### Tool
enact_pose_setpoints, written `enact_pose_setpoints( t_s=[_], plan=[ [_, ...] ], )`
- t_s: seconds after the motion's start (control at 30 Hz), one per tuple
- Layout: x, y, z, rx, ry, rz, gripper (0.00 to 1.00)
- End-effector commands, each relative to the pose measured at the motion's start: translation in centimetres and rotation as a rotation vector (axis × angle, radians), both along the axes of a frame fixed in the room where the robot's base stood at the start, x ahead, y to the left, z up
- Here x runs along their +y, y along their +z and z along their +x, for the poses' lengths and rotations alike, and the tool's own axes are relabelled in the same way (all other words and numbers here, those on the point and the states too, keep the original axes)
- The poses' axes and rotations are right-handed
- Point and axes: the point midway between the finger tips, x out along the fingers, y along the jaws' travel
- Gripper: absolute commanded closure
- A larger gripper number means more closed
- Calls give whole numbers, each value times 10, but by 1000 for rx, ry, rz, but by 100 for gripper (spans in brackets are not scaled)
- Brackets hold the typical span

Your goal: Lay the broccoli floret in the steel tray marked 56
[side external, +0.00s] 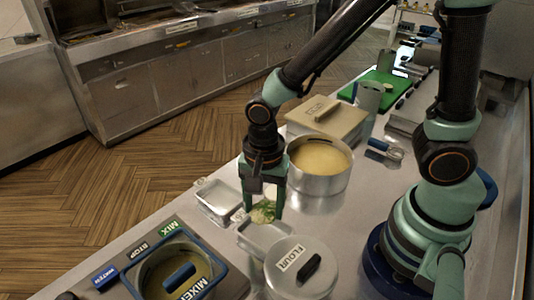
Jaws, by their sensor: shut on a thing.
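My gripper (264,212) points down over the counter and is shut on the green broccoli floret (263,214). The floret shows low between the fingers, partly covered by them. A small steel tray (262,243) is just below and in front of the gripper, partly hidden by the flour container. The floret appears at or over its far edge; I cannot tell whether they touch. A second small steel tray (214,202) is to the left of the gripper and looks empty. I cannot read the number 56 on either tray.
A round container marked FLOUR (302,268) stands close in front at the right. A large pot of yellowish liquid (320,165) is behind the gripper. A blue-rimmed mixer bin (172,270) is front left. A lidded box (325,118) and a green board (383,90) are farther back.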

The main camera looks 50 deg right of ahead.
Motion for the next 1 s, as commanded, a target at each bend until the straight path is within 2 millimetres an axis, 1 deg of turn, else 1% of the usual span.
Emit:
enact_pose_setpoints(
  t_s=[0.6, 0.8, 1.0],
  plan=[
    [-1, -40, 0, 3, -1, -1, 68],
    [-1, -46, 0, 2, -1, -1, 68],
    [-1, -47, 0, 0, -1, 0, 68]
  ],
)
